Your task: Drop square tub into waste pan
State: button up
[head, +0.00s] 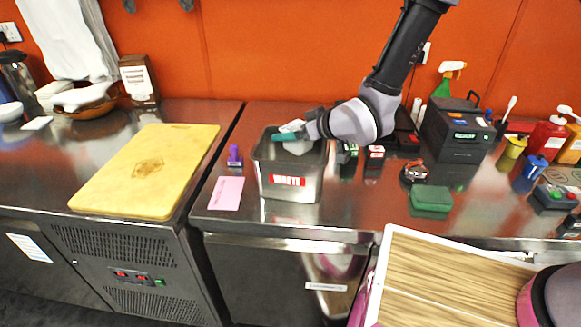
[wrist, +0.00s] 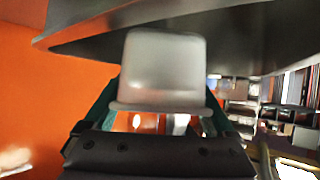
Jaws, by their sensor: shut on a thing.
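The waste pan (head: 262,178) is a square metal container with a red label on its front, standing on the steel counter. My gripper (head: 288,137) is at the pan's mouth, reaching in from the upper right. It is shut on the square tub (head: 298,147), a pale, whitish tub that shows at the pan's opening. In the wrist view the tub (wrist: 163,65) sits between the two green fingers. Its lower part is hidden in the head view by the pan's front wall. I cannot tell whether it touches the pan.
A purple item (head: 235,157) and a pink card (head: 227,193) lie left of the pan. Small dark containers (head: 375,153) stand to its right, with a green block (head: 430,199) and a dark box (head: 457,133) farther right. A yellow board (head: 150,170) covers the left counter.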

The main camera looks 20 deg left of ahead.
jog(key=o, duration=1.3)
jog(key=v, duration=1.1)
jog(key=w+d+r+m+t+h, duration=0.1)
jog(key=w+d+r+m+h, duration=0.15)
jog(key=w+d+r, duration=0.4)
jog(key=w+d+r+m+t+h, duration=0.2)
jog(key=d+r+m, duration=0.1)
jog(key=d, duration=0.7)
jog(key=w+d+r+m+t+h, duration=0.1)
jog(key=w+d+r+m+h, duration=0.15)
jog(key=w+d+r, duration=0.4)
jog(key=s+d+r+m+h, duration=0.1)
jog(key=s+d+r+m, duration=0.15)
jog(key=d, duration=0.35)
jog(key=s+d+r+m+h, duration=0.1)
jog(key=s+d+r+m, duration=0.2)
jog(key=d, duration=0.4)
jog(key=s+d+r+m, duration=0.1)
jog(key=s+d, duration=0.1)
jog(key=s, duration=0.1)
jog(key=s+d+r+m, duration=0.1)
jog(key=s+d+m, duration=0.1)
jog(key=s, duration=0.2)
jog(key=s+d+r+m+g, duration=0.1)
jog(key=s+d, duration=0.1)
jog(key=s, duration=0.2)
jog(key=shift+s+d+r+m, duration=0.15)
jog(key=shift+r+m, duration=0.1)
jog(key=shift+r, duration=0.15)
